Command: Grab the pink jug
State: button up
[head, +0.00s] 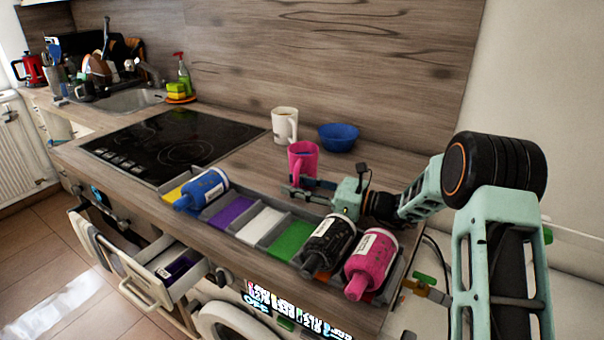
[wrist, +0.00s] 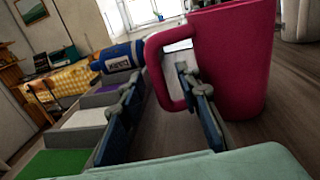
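My gripper (head: 298,189) is low over the counter beside the jug. In the wrist view my gripper (wrist: 158,82) is open, with its fingers apart. The left finger is outside the handle, and the right finger's tip shows in the handle's opening. I cannot tell whether either finger touches the jug.
A white mug (head: 285,125) and a blue bowl (head: 339,137) stand behind the jug. A divided tray (head: 236,240) with a blue bottle (head: 203,188), a black bottle (head: 328,243) and a pink bottle (head: 371,262) lies along the front edge. A drawer (head: 160,270) is open below.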

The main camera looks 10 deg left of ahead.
grip_shut()
jog(key=shift+r, duration=0.1)
dwell(0.4)
